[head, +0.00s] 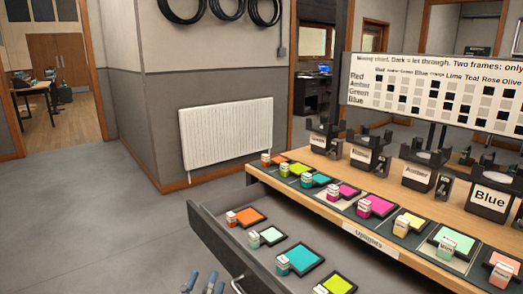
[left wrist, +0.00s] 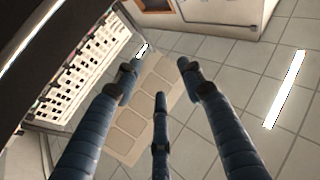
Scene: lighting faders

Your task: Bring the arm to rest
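My left gripper (head: 205,284) shows only as blue fingertips at the bottom edge of the head view, left of the open drawer (head: 218,248). In the left wrist view its three dark blue fingers (left wrist: 157,76) are spread apart with nothing between them. The rest of the left arm is out of the head view. My right gripper is in neither view.
The drawer holds coloured filter frames, such as an orange one (head: 250,217). The wooden bench (head: 262,178) carries more frames, black labelled lamp holders (head: 491,198) and a mixing chart (head: 430,95). Grey floor (head: 120,220) left of the drawer is clear.

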